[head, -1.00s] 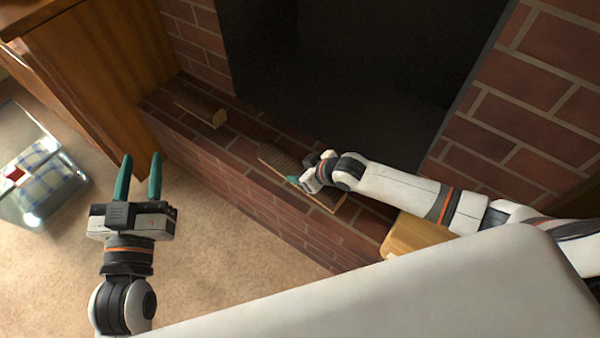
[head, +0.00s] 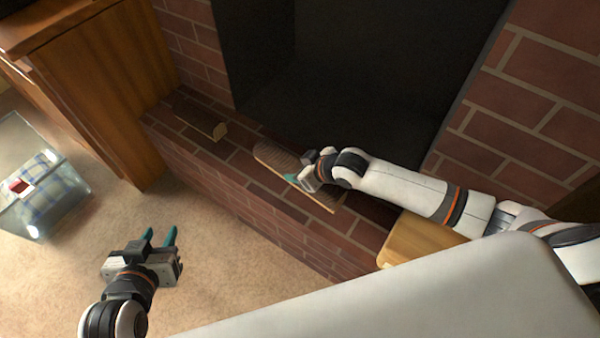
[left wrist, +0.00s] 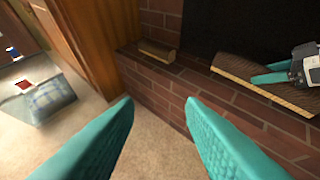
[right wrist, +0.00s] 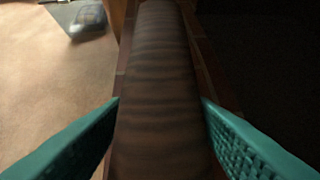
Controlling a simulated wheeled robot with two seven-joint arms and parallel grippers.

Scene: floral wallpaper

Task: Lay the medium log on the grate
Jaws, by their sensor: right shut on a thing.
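A brown half-round log (head: 278,158) with a pale cut edge lies along the brick hearth in front of the dark firebox. It also shows in the left wrist view (left wrist: 240,76) and fills the middle of the right wrist view (right wrist: 160,90). My right gripper (head: 292,178) is shut on this log near its middle, one finger on each side. A shorter log (head: 203,123) lies farther left on the hearth. My left gripper (head: 160,235) is open and empty over the carpet in front of the hearth. I cannot make out a grate in the dark firebox.
The brick hearth (head: 240,195) is a raised ledge with bare brick between the two logs. A light wooden piece (head: 425,242) lies at its right. A wooden cabinet (head: 100,90) stands at the left. A clear bin (head: 45,200) with checked cloth sits on the carpet.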

